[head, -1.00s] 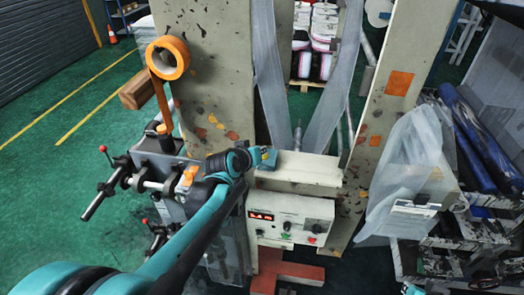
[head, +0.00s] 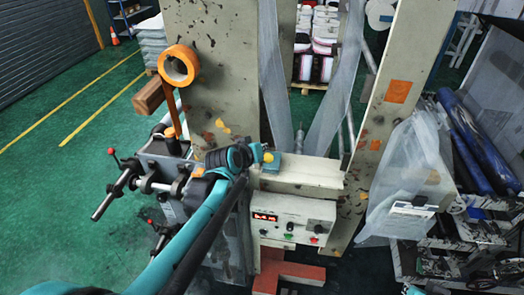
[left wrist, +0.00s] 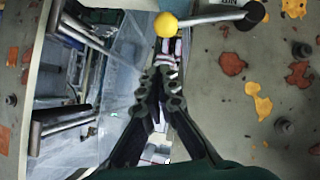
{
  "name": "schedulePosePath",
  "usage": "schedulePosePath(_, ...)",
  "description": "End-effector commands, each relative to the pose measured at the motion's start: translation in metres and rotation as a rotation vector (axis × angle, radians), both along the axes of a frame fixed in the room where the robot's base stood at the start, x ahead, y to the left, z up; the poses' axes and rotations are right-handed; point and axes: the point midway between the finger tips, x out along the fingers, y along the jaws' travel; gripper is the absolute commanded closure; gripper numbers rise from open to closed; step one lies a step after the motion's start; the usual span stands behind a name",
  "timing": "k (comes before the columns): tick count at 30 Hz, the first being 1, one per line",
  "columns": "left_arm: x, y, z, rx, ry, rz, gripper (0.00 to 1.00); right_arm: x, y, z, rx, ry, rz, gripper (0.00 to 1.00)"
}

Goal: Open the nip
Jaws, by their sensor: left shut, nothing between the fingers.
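A lever with a yellow ball knob (left wrist: 166,25) and a metal rod crosses the top of the left wrist view, its dark pivot at the right. A yellow ball (head: 268,157) also shows just beyond my left wrist in the head view. My left gripper (left wrist: 172,88) is shut and empty, its fingertips below the knob in the picture and apart from it. In the head view my left wrist (head: 232,160) hides the fingers. Two clear film sheets (head: 333,85) run down the tower to behind the pale beam (head: 312,172). The nip rollers are not clearly visible.
A control box (head: 292,220) with a red display sits below the beam. An orange roll (head: 178,65) and a handled bracket (head: 150,180) are at the left. Plastic sheeting (head: 405,165) hangs at the right.

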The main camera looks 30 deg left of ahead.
Motion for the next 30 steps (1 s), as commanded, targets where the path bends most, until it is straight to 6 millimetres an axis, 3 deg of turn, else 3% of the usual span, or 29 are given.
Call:
schedulePosePath(6,-0.037,-0.007,0.020,0.000,0.000,0.002,1.00,0.000,0.000,-0.001,0.000,0.000,0.000,1.00)
schedulePosePath(12,-0.059,-0.012,0.035,0.001,0.000,0.001,1.00,0.000,0.000,0.001,0.000,0.000,0.000,1.00)
schedulePosePath(18,-0.069,-0.014,0.042,0.001,0.000,0.001,1.00,-0.001,0.000,0.001,0.000,0.000,0.000,1.00)
schedulePosePath(30,-0.070,-0.014,0.043,0.001,0.000,0.001,1.00,-0.001,0.000,0.001,0.000,0.000,0.000,1.00)
